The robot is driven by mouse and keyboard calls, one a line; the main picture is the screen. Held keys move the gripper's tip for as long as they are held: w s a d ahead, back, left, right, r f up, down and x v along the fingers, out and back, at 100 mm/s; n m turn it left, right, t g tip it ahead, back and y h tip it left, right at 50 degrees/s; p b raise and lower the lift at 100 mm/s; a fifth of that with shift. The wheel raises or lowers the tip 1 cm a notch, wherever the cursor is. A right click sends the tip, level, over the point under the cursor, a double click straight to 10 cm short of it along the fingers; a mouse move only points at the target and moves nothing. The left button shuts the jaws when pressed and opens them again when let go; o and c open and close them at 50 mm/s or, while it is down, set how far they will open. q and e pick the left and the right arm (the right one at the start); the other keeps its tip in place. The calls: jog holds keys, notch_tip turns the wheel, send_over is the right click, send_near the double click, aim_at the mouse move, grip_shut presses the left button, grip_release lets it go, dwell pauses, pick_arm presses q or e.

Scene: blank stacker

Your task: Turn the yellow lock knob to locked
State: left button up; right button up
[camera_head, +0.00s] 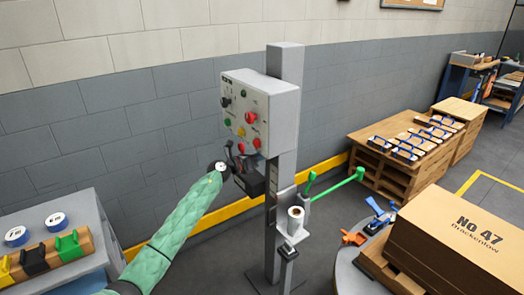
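A light grey control box (272,104) is mounted on a grey post. A small yellow knob (241,132) sits low on its front face, among red and green controls. It is too small for me to tell which way it points. My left arm, in a green sleeve, reaches up from the lower left. My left gripper (236,153) is dark and sits at the lower front of the box, just below the yellow knob. Whether it touches anything is unclear, and its fingers are too small and dark to read. My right gripper is not in view.
Red buttons (250,117) and a black knob (226,102) are close to the yellow knob. Green lever handles (345,185) stick out right of the post. A cardboard box (460,240) stands at lower right, and a bench with tape rolls (56,219) at lower left.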

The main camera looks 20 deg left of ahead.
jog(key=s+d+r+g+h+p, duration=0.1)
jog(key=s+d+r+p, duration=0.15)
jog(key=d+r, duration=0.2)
pick_arm(q)
jog(key=shift+a+f+n+p, duration=0.1)
jog(key=shift+n+p, duration=1.65)
jog(key=shift+n, duration=1)
jog(key=shift+a+f+n+p, duration=0.1)
jog(key=shift+n+p, duration=1.6)
jog(key=shift+n, duration=1.05)
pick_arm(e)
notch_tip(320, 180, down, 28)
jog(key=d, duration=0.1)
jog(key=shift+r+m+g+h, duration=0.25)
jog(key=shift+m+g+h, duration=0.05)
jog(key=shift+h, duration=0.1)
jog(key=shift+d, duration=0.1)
pick_arm(q)
jog(key=o, duration=1)
